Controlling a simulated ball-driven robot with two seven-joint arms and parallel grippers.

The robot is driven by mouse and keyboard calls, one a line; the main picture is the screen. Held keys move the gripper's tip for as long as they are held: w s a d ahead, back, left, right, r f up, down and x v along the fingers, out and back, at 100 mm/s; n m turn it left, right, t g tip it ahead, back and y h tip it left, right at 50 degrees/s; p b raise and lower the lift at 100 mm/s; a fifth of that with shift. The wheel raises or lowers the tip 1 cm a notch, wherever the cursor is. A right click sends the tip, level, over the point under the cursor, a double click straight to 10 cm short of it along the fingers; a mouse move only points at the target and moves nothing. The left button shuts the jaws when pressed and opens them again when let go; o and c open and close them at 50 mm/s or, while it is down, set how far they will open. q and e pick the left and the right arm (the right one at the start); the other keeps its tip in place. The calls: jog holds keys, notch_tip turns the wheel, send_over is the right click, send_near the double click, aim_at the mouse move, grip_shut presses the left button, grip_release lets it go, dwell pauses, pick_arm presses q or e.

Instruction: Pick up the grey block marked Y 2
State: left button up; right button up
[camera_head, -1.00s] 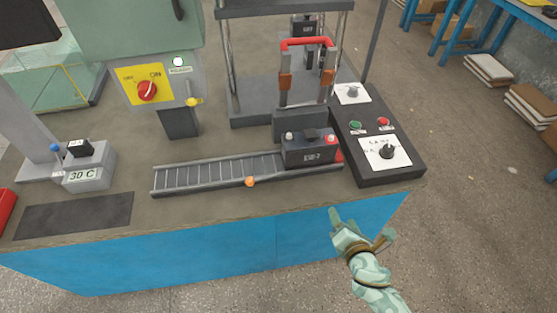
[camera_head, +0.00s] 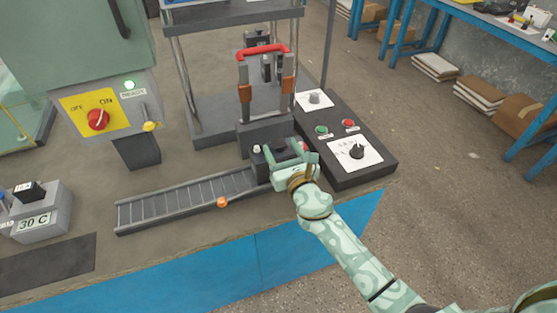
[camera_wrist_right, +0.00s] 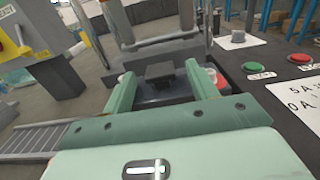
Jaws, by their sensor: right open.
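A dark grey block (camera_head: 263,163) with a raised black top grip sits at the right end of the roller track, partly hidden by my right gripper (camera_head: 287,156). In the right wrist view the block (camera_wrist_right: 160,88) lies between and beyond the two pale green fingers of the right gripper (camera_wrist_right: 159,75), which are apart. I cannot see contact. Another dark block (camera_head: 257,39) stands at the back of the press frame. I cannot read a Y 2 mark on any block now. My left gripper is not in view.
The roller track (camera_head: 180,200) runs left along the bench. A red-handled lifting frame (camera_head: 263,52) stands just behind the block. A control box (camera_head: 360,165) with buttons and a dial is close to its right. A 30 C unit (camera_head: 40,222) is at the left.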

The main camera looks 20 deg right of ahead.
aim_at(276, 140)
jog(key=w, duration=0.4)
jog(key=shift+w+a+f+b, duration=0.1)
jog(key=shift+w+b, duration=0.15)
jog(key=shift+b, duration=0.15)
grip_shut()
dwell(0.9)
jog(key=shift+r, duration=0.2)
